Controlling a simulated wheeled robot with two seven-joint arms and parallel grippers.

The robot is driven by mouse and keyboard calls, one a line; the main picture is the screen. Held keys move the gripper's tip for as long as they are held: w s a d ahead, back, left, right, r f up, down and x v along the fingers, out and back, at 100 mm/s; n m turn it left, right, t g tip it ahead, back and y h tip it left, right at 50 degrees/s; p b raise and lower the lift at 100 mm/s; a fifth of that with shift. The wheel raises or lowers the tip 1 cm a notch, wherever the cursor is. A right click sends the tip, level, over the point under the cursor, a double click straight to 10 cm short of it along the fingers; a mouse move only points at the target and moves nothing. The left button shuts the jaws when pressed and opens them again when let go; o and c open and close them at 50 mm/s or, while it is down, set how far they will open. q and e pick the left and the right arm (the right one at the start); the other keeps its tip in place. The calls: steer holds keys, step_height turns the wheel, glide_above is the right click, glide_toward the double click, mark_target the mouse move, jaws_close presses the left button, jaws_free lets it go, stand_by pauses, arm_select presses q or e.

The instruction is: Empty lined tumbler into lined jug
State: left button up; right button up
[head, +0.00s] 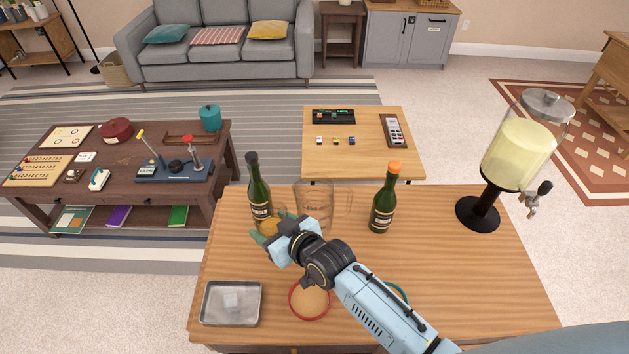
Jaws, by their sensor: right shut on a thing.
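My right gripper (270,227) reaches in from the lower right. It is shut on the lined tumbler (272,229), a small glass with amber contents, mostly hidden by the fingers and wrist. Its tilt is hard to tell. The lined jug (317,192) is clear glass with a handle on its right side. It stands on the wooden counter just behind and to the right of the gripper. Its lower part is partly hidden by my gripper, and I see no clear contents in it. My left gripper is not in view.
A dark bottle (258,187) stands left of the jug, and an orange-capped bottle (384,205) right of it. A metal tray (231,303), a red-rimmed round dish (309,302) and a drink dispenser (519,155) share the counter (470,275). Its right front is clear.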

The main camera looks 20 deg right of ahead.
steer(key=shift+r, duration=0.15)
steer(key=shift+w+d, duration=0.1)
steer(key=shift+d, duration=0.05)
steer(key=shift+w+d+r+m+y+b, duration=0.15)
steer(key=shift+d+r+m+y+b, duration=0.15)
steer(key=shift+m+y+b, duration=0.35)
steer(key=shift+w+d+r+m+y+b, duration=0.25)
steer(key=shift+d+m+b, duration=0.25)
steer(key=shift+b, duration=0.45)
steer(key=shift+m+g+y, duration=0.3)
steer(key=shift+m+y, duration=0.1)
steer(key=shift+m, duration=0.35)
steer(key=r+p, duration=0.1)
steer(key=r, duration=0.1)
steer(key=r+p, duration=0.1)
steer(key=r, duration=0.1)
steer(key=d+r+p, duration=0.1)
steer(key=r, duration=0.1)
steer(key=shift+w+r, duration=0.25)
steer(key=shift+r, duration=0.05)
steer(key=shift+w+d+r+m+y+b, duration=0.1)
steer(key=shift+d+r+m+y+b, duration=0.15)
steer(key=shift+m+y+b, duration=0.35)
steer(key=shift+w+d+r+m+y+b, duration=0.1)
steer(key=shift+r+m+y+b, duration=0.25)
steer(key=shift+m+b, duration=0.55)
steer(key=shift+w+d+r+m+y+b, duration=0.1)
steer(key=shift+d+r+m+y+b, duration=0.1)
steer(key=shift+m+y+b, duration=0.4)
